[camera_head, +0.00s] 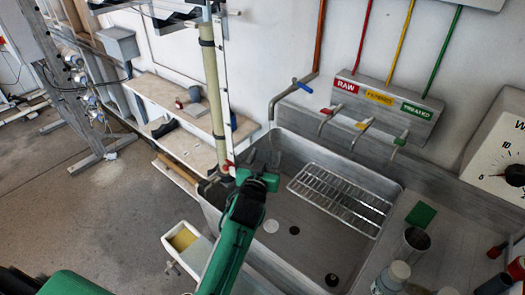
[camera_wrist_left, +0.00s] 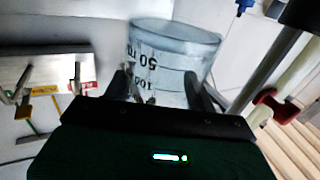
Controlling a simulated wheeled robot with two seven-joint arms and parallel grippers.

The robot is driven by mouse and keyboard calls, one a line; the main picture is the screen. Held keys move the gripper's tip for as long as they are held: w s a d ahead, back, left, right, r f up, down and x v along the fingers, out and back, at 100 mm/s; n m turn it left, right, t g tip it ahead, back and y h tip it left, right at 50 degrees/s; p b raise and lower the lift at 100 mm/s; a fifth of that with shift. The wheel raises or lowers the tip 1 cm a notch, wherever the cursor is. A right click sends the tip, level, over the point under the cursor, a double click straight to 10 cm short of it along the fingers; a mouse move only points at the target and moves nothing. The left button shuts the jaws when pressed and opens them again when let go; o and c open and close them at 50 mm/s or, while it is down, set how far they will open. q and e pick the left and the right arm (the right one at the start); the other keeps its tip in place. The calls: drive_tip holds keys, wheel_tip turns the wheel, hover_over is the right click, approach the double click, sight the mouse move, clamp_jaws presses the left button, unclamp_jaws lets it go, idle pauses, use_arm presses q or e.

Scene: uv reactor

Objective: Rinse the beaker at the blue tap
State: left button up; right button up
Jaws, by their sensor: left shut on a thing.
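My left gripper (camera_head: 259,166) is over the left part of the grey sink (camera_head: 205,207). In the left wrist view, the gripper's two black fingers (camera_wrist_left: 168,92) are shut on the clear beaker (camera_wrist_left: 172,62), which has dark measuring marks. I cannot make out the beaker in the head view. The blue tap (camera_head: 301,86) is on the wall above the sink, on a grey pipe that bends down to the left. It is above and right of my gripper in the head view. A blue part (camera_wrist_left: 243,5) shows at the top of the left wrist view. My right gripper is out of view.
A wire rack (camera_head: 341,199) spans the sink's right side. Three other taps stand under the labelled panel (camera_head: 388,97). A pale vertical pipe with a red valve (camera_head: 228,166) is close left of my gripper. Containers (camera_head: 414,243) stand at the right. The sink's front floor is mostly clear.

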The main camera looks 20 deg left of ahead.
use_arm(q)
drive_tip(key=shift+r, duration=0.1)
drive_tip(key=shift+s+d+r+p, duration=0.2)
drive_tip(key=shift+s+r+p, duration=0.3)
drive_tip(key=shift+p, duration=0.15)
drive_tip(key=s+r+p, duration=0.1)
drive_tip(key=s+d+r+p, duration=0.1)
drive_tip(key=shift+s+d+r+p, duration=0.1)
drive_tip(key=shift+s+r+p, duration=0.1)
drive_tip(key=shift+s+p, duration=0.15)
drive_tip(key=shift+s+d+r, duration=0.15)
drive_tip(key=shift+s+r, duration=0.1)
drive_tip(key=shift+s, duration=0.25)
